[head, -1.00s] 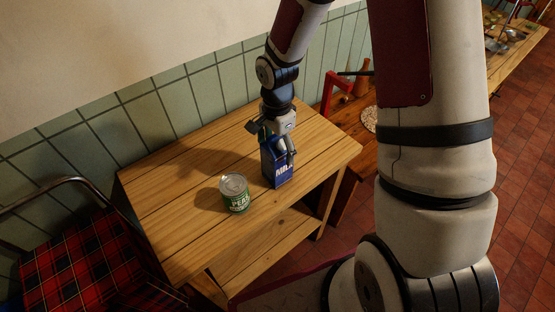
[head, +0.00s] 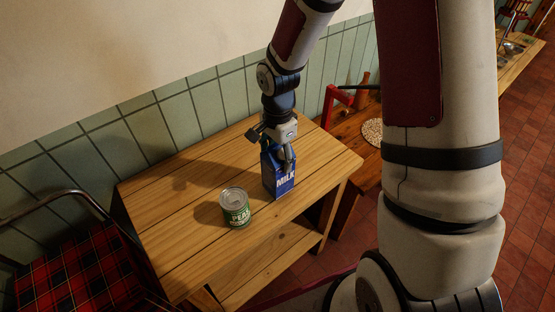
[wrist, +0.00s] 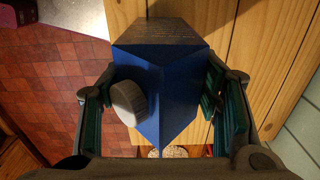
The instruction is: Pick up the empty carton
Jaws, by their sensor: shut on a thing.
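The carton is a blue milk carton (head: 281,179) with white "MILK" lettering, upright at the right part of the pine table. My gripper (head: 278,150) comes down on its top from above and is shut on it. In the wrist view the blue carton (wrist: 180,75) sits between the two finger pads of my gripper (wrist: 163,100), with a white round cap on its sloped top. I cannot tell whether its base touches the table.
A green can of peas (head: 236,208) stands on the pine table (head: 170,230), left of the carton and close to it. A red plaid chair (head: 70,260) is at the lower left. A tiled wall (head: 150,130) runs behind. The table's left part is clear.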

